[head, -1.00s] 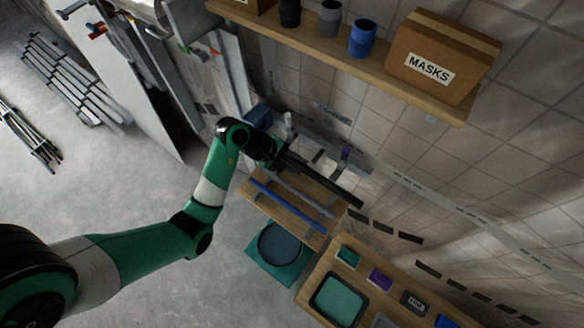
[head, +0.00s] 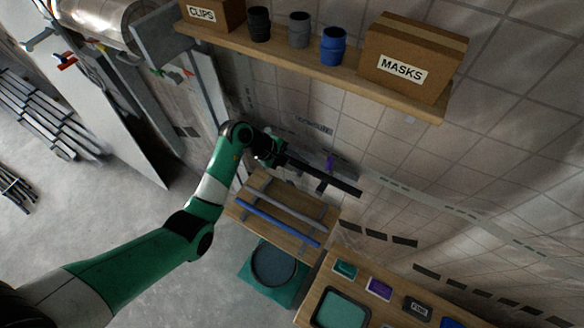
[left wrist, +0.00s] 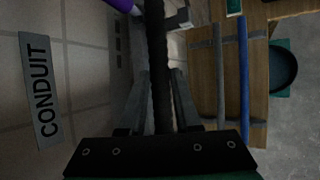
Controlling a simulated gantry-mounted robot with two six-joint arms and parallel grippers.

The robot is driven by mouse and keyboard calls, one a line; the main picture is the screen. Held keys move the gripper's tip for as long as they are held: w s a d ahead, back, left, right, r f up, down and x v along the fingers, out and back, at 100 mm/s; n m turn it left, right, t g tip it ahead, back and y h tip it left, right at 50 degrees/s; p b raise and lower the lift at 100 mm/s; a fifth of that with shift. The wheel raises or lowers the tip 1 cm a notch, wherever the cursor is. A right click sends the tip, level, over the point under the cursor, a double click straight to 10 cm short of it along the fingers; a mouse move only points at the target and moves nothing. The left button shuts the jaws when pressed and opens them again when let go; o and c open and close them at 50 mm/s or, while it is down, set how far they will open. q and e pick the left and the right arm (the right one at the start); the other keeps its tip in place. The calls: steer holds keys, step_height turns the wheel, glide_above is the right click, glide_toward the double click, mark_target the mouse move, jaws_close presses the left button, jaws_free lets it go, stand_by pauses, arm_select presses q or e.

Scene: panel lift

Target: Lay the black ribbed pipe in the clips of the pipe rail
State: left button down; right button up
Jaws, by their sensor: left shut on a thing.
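My left gripper (head: 283,160) is shut on the black ribbed pipe (head: 335,182). The pipe sticks out from the gripper to the lower right in the head view, held in front of the tiled wall. In the left wrist view the pipe (left wrist: 158,55) runs up the picture between the two fingers (left wrist: 162,100). The grey pipe rail (head: 312,158) is on the wall behind the pipe, and a grey clip-like piece (left wrist: 180,18) shows beside the pipe. I cannot tell whether the pipe touches a clip. My right gripper is out of view.
A wooden stand below holds a grey pipe (head: 285,205) and a blue pipe (head: 278,225). A purple piece (head: 330,162) is at the rail. A CONDUIT sign (left wrist: 40,90) is on the wall. A shelf (head: 300,65) with cups and boxes is above; a teal bin (head: 245,285) stands below.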

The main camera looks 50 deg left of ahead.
arm_select(q)
steer(key=shift+w+f, duration=0.2)
steer(key=shift+f, duration=0.25)
steer(key=shift+f+b, duration=1.1)
steer(key=shift+f, duration=0.35)
steer(key=c, duration=0.5)
jaws_free()
steer(key=shift+c, duration=0.2)
steer(key=shift+s+a+r, duration=0.1)
steer(key=v, duration=1.1)
steer(key=shift+s+r, duration=0.1)
steer(key=shift+r, duration=0.05)
